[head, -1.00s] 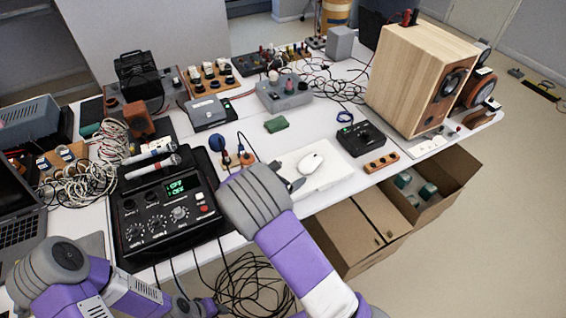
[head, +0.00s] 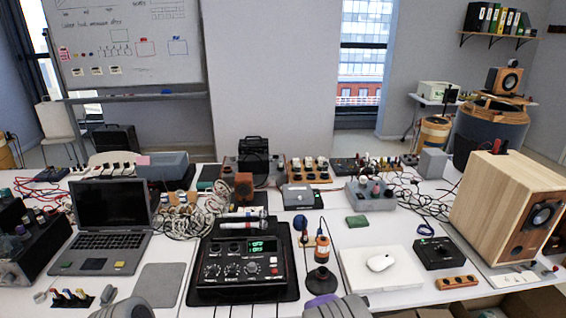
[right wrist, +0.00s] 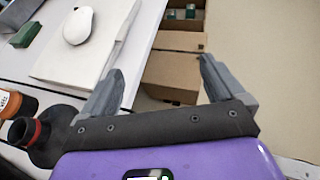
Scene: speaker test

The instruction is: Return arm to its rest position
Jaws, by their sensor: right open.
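My right gripper (right wrist: 160,66) is open in the right wrist view, with nothing between its two grey fingers. It is at the front edge of the white table (right wrist: 58,75), with cardboard boxes (right wrist: 184,72) seen lower down beyond the fingers. In the head view only grey and purple parts of my two arms show, low at the bottom edge. Neither gripper shows in the head view, and my left gripper is in no current view.
The table holds a laptop (head: 108,213), a black test unit (head: 240,268), a white mouse (head: 381,262) on a pale pad (head: 352,284), a black box (head: 440,252) and a wooden speaker (head: 508,208). A bottle-like item (head: 321,277) stands near my right arm.

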